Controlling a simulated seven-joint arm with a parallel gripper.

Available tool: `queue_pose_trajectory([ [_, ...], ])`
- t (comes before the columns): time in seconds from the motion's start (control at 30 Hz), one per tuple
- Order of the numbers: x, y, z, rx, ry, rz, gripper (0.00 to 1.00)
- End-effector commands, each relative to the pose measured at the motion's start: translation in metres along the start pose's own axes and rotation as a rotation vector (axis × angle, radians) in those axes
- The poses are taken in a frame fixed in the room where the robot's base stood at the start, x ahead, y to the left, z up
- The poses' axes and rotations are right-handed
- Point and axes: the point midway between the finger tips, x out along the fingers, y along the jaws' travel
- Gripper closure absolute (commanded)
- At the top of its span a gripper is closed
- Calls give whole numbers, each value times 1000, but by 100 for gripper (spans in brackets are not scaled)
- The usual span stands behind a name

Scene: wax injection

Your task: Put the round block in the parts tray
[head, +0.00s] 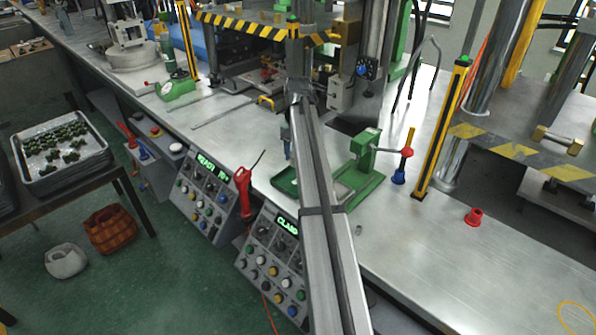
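A small grey round piece (359,230), likely the round block, stands on the metal bench just right of my arm. A shallow green tray (285,182) sits at the bench's front edge, partly hidden behind my arm; a metal tray (62,168) of green parts stands on a side table at left. I cannot tell which is the parts tray. My arm runs up the middle of the view. My gripper seems to be at its far end, left of the arm, but its fingers are too small and hidden to make out.
A green hand press (365,170) stands right of my arm, with a blue piece (399,177) beside it. A red spool-shaped piece (474,217) stands farther right. A yellow-black post (440,135) rises between them.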

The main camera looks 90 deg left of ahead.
Motion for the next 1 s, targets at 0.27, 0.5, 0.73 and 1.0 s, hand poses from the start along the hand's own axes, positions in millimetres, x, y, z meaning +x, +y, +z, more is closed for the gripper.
queue_pose_trajectory([
  [0.27,31,0,0,0,0,0,84],
  [0.5,58,0,0,-1,0,0,84],
  [0.73,64,0,0,-1,0,0,84],
  [1.0,68,0,0,-1,0,0,45],
])
